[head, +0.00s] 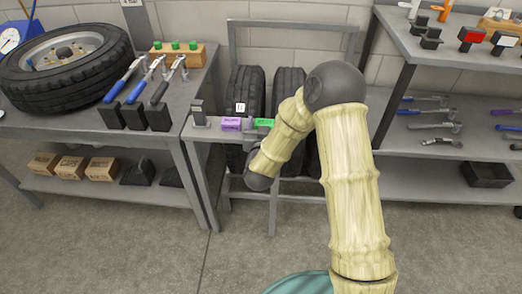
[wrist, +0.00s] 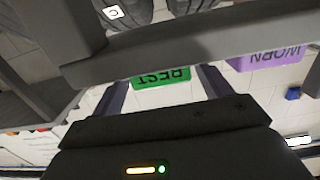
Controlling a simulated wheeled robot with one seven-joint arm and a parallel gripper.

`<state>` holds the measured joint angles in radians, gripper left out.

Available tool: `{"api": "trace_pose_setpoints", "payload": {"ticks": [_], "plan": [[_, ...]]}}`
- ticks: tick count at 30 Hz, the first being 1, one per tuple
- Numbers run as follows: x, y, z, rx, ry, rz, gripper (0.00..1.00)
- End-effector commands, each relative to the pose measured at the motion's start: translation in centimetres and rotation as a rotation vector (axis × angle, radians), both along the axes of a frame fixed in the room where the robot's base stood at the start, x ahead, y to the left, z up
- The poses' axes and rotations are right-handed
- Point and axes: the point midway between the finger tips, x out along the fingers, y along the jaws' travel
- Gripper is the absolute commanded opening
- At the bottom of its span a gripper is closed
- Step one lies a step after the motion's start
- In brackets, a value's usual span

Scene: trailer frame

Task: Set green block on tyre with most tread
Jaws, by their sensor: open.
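The green block (head: 265,123), lettered BEST, lies on the narrow shelf of the tyre rack beside the purple block (head: 231,124), lettered WORN. In the wrist view the green block (wrist: 160,78) shows upside down, between my open fingers (wrist: 164,90); I cannot tell how deep it sits between them. The purple block (wrist: 268,57) lies outside them. In the head view my gripper (head: 254,148) is just in front of the shelf, partly hidden by my arm. Two upright tyres show behind: a left one (head: 246,84) with a white tag, and a right one (head: 288,82), partly covered by my arm.
A left bench (head: 90,135) carries a lying tyre (head: 65,66), tools and a wooden block with green pegs (head: 178,52). A grey holder (head: 198,112) stands at the shelf's left end. Right shelving (head: 440,180) holds tools and a dark bin (head: 487,174). The front floor is clear.

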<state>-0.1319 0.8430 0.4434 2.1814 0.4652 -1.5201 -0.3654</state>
Motion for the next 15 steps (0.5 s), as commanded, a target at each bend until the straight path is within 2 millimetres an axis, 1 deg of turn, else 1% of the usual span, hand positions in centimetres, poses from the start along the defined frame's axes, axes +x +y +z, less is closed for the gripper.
{"api": "trace_pose_setpoints", "payload": {"ticks": [1,3,15], "plan": [[-1.1,0.3,0.2,-0.004,0.003,0.007,0.78],[-2.6,0.3,0.2,-0.003,0.003,0.008,0.78],[-10.6,0.6,0.4,-0.003,0.003,0.009,0.78]]}}
